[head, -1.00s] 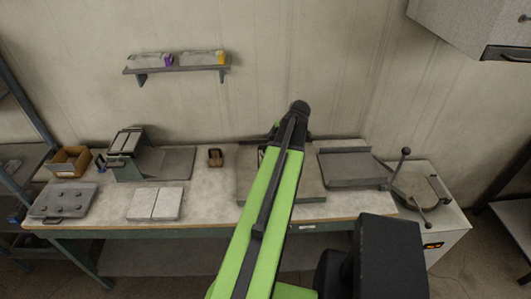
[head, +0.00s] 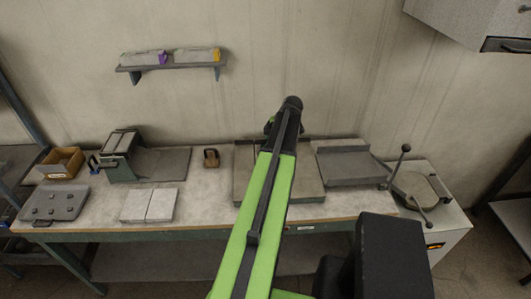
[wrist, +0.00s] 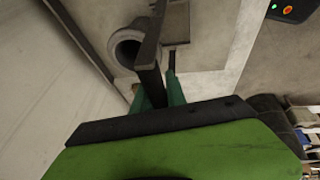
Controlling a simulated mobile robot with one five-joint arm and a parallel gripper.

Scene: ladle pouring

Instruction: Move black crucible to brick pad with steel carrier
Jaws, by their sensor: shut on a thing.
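My gripper (wrist: 160,88) has teal fingers shut on a dark flat bar, which looks like the steel carrier (wrist: 149,62). The bar runs away from the fingers toward the top of the wrist view. Beside it is a round, hollow grey cup, likely the crucible (wrist: 118,50); its opening shows, but I cannot tell whether the carrier bears it. In the head view my arm hides the carrier and cup. The pale brick pad (head: 148,205), two blocks side by side, lies bare at the bench's front left, well left of my gripper.
A flat grey slab (head: 310,190) lies beneath my arm. A grey tray (head: 350,168) and a round-topped unit with lever handles (head: 418,187) stand right. A small brown block (head: 211,158), green-based device (head: 117,168), knobbed plate (head: 55,203) and cardboard box (head: 62,163) stand left.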

